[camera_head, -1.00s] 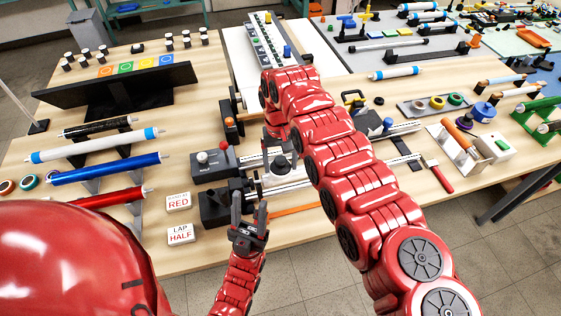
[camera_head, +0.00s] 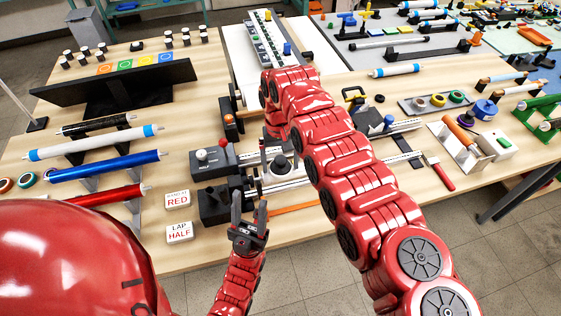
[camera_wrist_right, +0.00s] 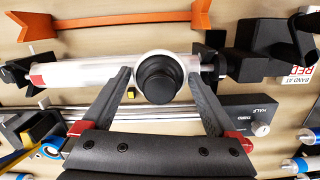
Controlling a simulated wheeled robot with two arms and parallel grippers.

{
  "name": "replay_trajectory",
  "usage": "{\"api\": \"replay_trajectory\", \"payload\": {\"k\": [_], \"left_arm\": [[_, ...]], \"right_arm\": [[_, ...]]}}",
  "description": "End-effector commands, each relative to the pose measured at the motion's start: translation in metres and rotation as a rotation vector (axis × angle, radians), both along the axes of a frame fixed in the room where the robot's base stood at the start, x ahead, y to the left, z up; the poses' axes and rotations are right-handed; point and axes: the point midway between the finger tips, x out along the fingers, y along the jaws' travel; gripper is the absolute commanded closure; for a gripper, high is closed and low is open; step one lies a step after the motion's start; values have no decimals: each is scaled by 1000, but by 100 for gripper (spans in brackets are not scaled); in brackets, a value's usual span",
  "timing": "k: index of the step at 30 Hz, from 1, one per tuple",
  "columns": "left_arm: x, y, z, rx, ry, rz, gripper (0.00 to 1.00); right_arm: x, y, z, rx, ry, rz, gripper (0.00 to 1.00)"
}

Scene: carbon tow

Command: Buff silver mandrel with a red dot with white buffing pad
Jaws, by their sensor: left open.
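The white buffing pad (camera_wrist_right: 147,57), with a round black knob (camera_wrist_right: 158,78), is against the mandrel's middle. In the head view the pad (camera_head: 281,177) is on the mandrel, partly hidden by my right arm.
Blue (camera_head: 105,167) and other coloured tubes lie on a rack at left. An orange strip (camera_head: 293,208) lies near the front edge. A red-handled tool (camera_head: 442,176) lies at right.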

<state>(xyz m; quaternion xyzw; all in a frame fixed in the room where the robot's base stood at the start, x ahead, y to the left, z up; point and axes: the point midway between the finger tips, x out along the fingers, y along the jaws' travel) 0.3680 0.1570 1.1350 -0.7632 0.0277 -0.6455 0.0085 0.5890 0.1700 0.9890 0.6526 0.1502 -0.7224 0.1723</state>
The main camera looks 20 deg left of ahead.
Motion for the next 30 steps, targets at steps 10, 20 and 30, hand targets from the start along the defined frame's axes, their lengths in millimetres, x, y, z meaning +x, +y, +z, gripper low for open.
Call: {"api": "replay_trajectory", "payload": {"k": [10, 20, 30], "left_arm": [[0, 0, 0, 0, 0, 0, 50], [0, 0, -1, 0, 0, 0, 50], [0, 0, -1, 0, 0, 0, 50]], "right_arm": [[0, 0, 2, 0, 0, -1, 7], [0, 0, 7, -1, 1, -1, 7], [0, 0, 7, 0, 0, 0, 39]]}}
